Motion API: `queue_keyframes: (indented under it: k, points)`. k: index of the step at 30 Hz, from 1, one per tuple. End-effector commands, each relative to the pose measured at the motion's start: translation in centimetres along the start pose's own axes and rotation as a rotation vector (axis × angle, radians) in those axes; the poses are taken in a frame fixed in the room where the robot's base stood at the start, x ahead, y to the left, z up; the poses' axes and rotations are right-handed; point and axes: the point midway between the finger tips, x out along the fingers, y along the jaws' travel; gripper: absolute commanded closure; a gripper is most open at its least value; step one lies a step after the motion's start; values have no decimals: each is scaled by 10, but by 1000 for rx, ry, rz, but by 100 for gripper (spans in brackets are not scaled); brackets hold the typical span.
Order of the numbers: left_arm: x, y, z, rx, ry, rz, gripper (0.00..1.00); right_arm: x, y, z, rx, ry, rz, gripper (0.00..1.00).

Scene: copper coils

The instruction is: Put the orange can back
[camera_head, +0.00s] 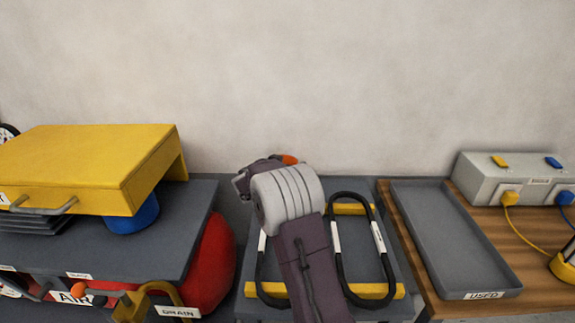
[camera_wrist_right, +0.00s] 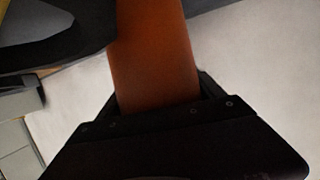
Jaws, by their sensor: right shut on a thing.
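The orange can (camera_head: 289,159) shows only as a small orange patch at the far end of my right arm, above the back of the dark grey stand. My right gripper (camera_head: 262,168) is shut on it; the arm's grey wrist hides most of both. In the right wrist view the can (camera_wrist_right: 155,60) fills the upper middle as a plain orange body rising from the dark gripper. Its far end is cut off by the frame's top. My left gripper is in neither view.
A dark stand with yellow bars (camera_head: 375,291) and a black loop (camera_head: 339,240) lies under my right arm. A yellow box (camera_head: 85,165) and blue round thing (camera_head: 133,215) are left. The grey USED tray (camera_head: 487,294) at right is empty, beside a socket box (camera_head: 515,180).

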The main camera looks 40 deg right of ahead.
Motion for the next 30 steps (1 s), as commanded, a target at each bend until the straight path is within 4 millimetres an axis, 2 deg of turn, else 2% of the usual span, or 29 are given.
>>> queue_keyframes:
  k: [8,9,11,19,23,26,30]
  points:
    - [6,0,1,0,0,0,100,1,0,2,1,2,0,90]
    - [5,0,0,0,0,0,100,1,0,2,0,1,0,14]
    - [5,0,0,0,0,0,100,0,0,1,0,0,0,1]
    - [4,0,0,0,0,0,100,0,0,1,0,0,0,1]
    - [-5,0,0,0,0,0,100,-2,0,-5,-1,0,0,1]
    - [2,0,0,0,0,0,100,-17,-1,-1,0,2,-3,1]
    - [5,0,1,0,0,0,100,-50,-1,0,1,1,-4,1]
